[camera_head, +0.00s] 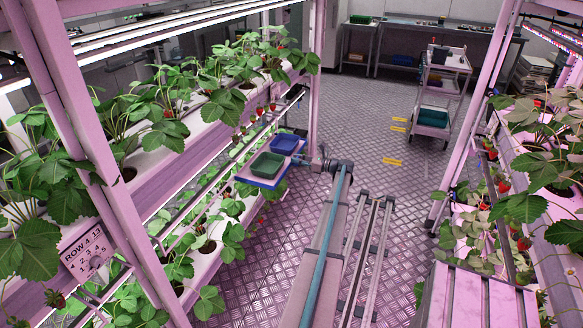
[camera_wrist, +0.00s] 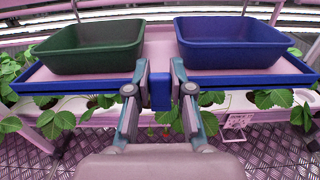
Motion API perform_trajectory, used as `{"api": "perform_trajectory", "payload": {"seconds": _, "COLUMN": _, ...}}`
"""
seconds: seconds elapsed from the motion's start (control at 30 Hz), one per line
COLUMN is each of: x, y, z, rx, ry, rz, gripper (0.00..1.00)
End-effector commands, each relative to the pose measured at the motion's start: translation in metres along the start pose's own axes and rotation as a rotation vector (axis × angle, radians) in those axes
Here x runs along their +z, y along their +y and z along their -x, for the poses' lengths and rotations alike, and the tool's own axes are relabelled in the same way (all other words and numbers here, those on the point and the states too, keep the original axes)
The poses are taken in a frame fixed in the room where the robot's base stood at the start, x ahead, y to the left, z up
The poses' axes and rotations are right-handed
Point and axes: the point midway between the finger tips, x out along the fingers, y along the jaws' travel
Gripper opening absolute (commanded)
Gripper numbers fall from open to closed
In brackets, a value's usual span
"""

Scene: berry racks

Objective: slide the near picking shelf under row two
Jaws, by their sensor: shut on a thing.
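The picking shelf (camera_head: 259,182) is a tray with a blue front edge, sticking out from the left rack (camera_head: 207,150) over the aisle. It carries a green bin (camera_head: 267,165) and a blue bin (camera_head: 284,145). In the wrist view the shelf's blue edge (camera_wrist: 70,86) runs across the picture, with the green bin (camera_wrist: 90,48) on the left and the blue bin (camera_wrist: 230,45) on the right. My gripper (camera_wrist: 161,88) is shut on the blue tab at the middle of that edge. In the head view my gripper (camera_head: 306,161) is small beside the shelf's aisle side.
Strawberry plants hang above and below the shelf on the left rack. A sign on that rack reads row 4. Another planted rack (camera_head: 535,150) stands at the right. A trolley (camera_head: 437,95) stands farther down the aisle. The aisle floor (camera_head: 400,185) between is mostly clear.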

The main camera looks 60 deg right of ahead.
Motion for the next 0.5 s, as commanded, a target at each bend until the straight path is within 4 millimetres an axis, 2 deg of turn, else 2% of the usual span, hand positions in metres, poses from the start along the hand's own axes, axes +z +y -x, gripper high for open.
{"api": "perform_trajectory", "payload": {"seconds": 0.03, "x": 0.001, "y": -0.017, "z": 0.000, "rx": -0.003, "ry": -0.001, "rz": 0.001, "gripper": 0.00}}
{"api": "perform_trajectory", "payload": {"seconds": 0.2, "x": 0.001, "y": -0.039, "z": 0.000, "rx": -0.003, "ry": -0.001, "rz": 0.001, "gripper": 0.00}}
{"api": "perform_trajectory", "payload": {"seconds": 0.5, "x": 0.001, "y": -0.051, "z": 0.000, "rx": -0.002, "ry": -0.001, "rz": 0.000, "gripper": 0.00}}
